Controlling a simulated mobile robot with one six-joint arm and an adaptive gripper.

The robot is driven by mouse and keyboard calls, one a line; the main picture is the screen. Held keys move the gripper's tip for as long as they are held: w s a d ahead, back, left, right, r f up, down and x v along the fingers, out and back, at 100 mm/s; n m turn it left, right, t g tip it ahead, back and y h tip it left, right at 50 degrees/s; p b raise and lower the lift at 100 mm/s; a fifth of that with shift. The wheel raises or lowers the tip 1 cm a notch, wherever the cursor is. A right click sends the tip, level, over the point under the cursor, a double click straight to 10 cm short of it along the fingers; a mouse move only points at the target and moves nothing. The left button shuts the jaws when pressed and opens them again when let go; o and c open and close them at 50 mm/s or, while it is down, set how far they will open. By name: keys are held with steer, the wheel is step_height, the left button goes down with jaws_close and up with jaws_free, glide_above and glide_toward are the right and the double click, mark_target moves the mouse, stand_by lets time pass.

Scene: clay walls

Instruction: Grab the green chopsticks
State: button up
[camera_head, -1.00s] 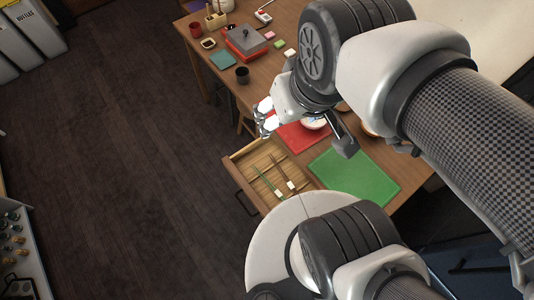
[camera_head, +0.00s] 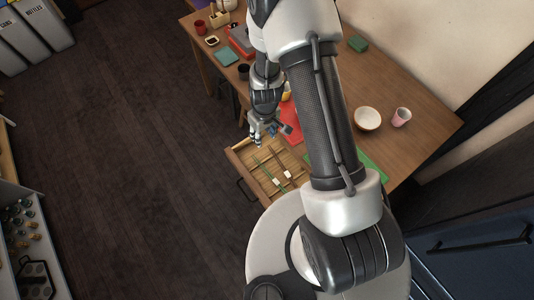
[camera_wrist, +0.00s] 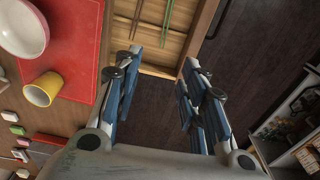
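The green chopsticks (camera_wrist: 168,14) lie in the open wooden drawer (camera_wrist: 160,71), shown at the top of the wrist view. In the head view the green chopsticks (camera_head: 263,168) are thin lines in the drawer's left part. A brown pair (camera_wrist: 136,16) lies beside them, apart, on the red mat's side. My gripper (camera_wrist: 160,62) is open and empty; it also shows in the head view (camera_head: 263,141) above the drawer's far end. In the wrist view, floor shows between its fingers, and the chopsticks are beyond the fingertips. The far ends of the chopsticks are cut off there.
A red mat (camera_wrist: 66,55) bears a bowl (camera_wrist: 22,28) and a yellow-rimmed cup (camera_wrist: 42,89) beside the drawer. My arm hides much of the green mat (camera_head: 374,162). Another bowl (camera_head: 367,118) and a pink cup (camera_head: 401,117) stand on the table. The floor left of the drawer is clear.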

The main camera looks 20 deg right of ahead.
steer(key=s+f, duration=0.4)
steer(key=f, duration=0.3)
steer(key=b, duration=1.1)
glide_above(266, 170)
steer(key=shift+n+g, duration=0.3)
steer(key=f, duration=1.2)
steer(key=shift+s+d+f, duration=0.15)
steer(key=shift+s, duration=0.2)
steer(key=f+b, duration=0.3)
steer(key=f, duration=0.1)
steer(key=shift+w+a+f, duration=0.1)
steer(key=shift+w+a, duration=0.1)
steer(key=shift+w, duration=0.1)
steer(key=shift+f+b, duration=0.55)
steer(key=shift+r, duration=0.1)
steer(key=shift+c, duration=0.2)
steer(key=c, duration=0.8)
